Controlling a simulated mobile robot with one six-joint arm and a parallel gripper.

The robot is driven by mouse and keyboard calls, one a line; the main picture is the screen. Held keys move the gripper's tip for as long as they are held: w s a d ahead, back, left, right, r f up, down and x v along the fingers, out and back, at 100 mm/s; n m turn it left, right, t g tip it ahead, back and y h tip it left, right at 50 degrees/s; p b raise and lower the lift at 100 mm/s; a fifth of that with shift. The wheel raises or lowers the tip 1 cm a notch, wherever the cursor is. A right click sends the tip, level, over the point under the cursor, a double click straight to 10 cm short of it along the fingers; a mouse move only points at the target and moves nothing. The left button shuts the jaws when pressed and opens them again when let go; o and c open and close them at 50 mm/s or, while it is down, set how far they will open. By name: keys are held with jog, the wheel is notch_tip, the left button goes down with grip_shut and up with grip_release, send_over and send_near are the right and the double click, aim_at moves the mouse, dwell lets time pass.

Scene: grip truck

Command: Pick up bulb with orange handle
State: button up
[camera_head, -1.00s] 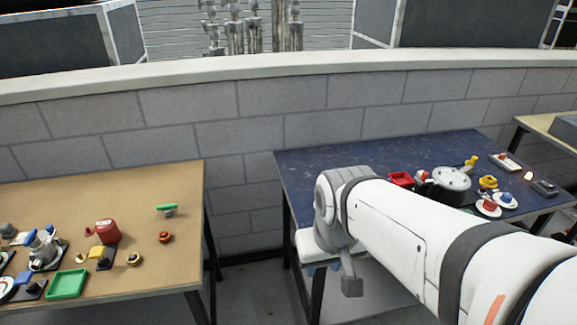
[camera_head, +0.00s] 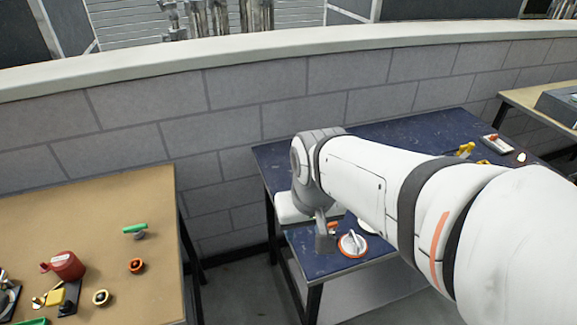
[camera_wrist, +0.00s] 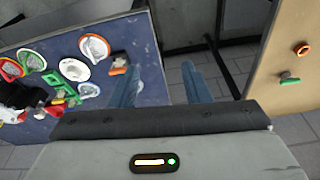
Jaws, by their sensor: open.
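A small orange-red piece (camera_wrist: 118,70) lies near the edge of the blue table; it is too small to tell whether it is the bulb with the orange handle. It seems to show in the head view (camera_head: 333,226) too, partly hidden by my arm. My gripper (camera_wrist: 162,80) is open and empty, its two blue-grey fingers apart. In the wrist view the fingers are to the right of the orange-red piece, by the blue table's edge. In the head view one grey finger (camera_head: 323,238) hangs down over that table.
An orange-rimmed white plate (camera_head: 352,245) sits on the blue table (camera_head: 400,133) close to my gripper. In the wrist view several plates and coloured parts crowd this table. The brown table (camera_head: 90,215) to the left holds a red can (camera_head: 66,266), a green-handled piece (camera_head: 135,230) and a round orange piece (camera_head: 136,265).

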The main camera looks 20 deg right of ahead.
jog(key=w+d+f+m+g, duration=0.1)
jog(key=w+d+f+m, duration=0.25)
jog(key=w+m, duration=0.3)
jog(key=m+g+y+p, duration=0.1)
jog(key=m, duration=0.9)
send_over(330, 224)
jog(key=shift+n, duration=0.25)
jog(key=f, duration=0.5)
jog(key=shift+w+d+f, duration=0.15)
jog(key=shift+w+d, duration=0.1)
jog(key=shift+w, duration=0.1)
jog(key=shift+m, duration=0.4)
jog(key=f, duration=0.7)
jog(key=shift+s+a+f, duration=0.15)
jog(key=shift+s+f, duration=0.2)
jog(key=shift+f, duration=0.35)
jog(key=shift+c, duration=0.2)
grip_shut()
